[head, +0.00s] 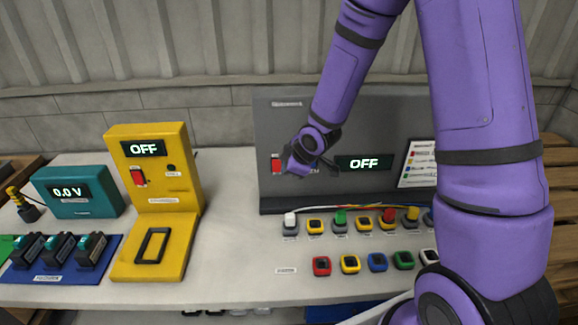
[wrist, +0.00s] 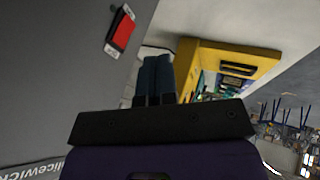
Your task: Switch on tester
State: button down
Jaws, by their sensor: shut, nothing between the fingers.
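Two units with lit OFF displays are in the head view, and their small labels are too blurred to tell which is the tester. The yellow unit (head: 184,150) has a red rocker switch (head: 138,178) under its display (head: 143,148). The grey panel (head: 375,112) has a red rocker switch (head: 277,166) left of its display (head: 363,163). My gripper (head: 288,154) is close to the grey panel, just right of its red switch. In the wrist view the two dark fingers (wrist: 155,60) are together and empty, apart from that red switch (wrist: 122,29).
Coloured buttons (head: 350,264) and connectors stand in rows before the grey panel. A teal voltmeter (head: 85,191) and a blue tray (head: 60,272) with black modules are at the left. The white bench top (head: 230,200) is clear between the yellow unit and the buttons.

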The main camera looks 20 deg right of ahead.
aim_at(277, 166)
jog(key=w+f, duration=0.6)
jog(key=w, duration=0.1)
jog(key=shift+w+a+f, duration=0.15)
jog(key=shift+w+f, duration=0.15)
jog(key=shift+w, duration=0.1)
jog(key=shift+w+f, duration=0.1)
jog(key=shift+w, duration=0.2)
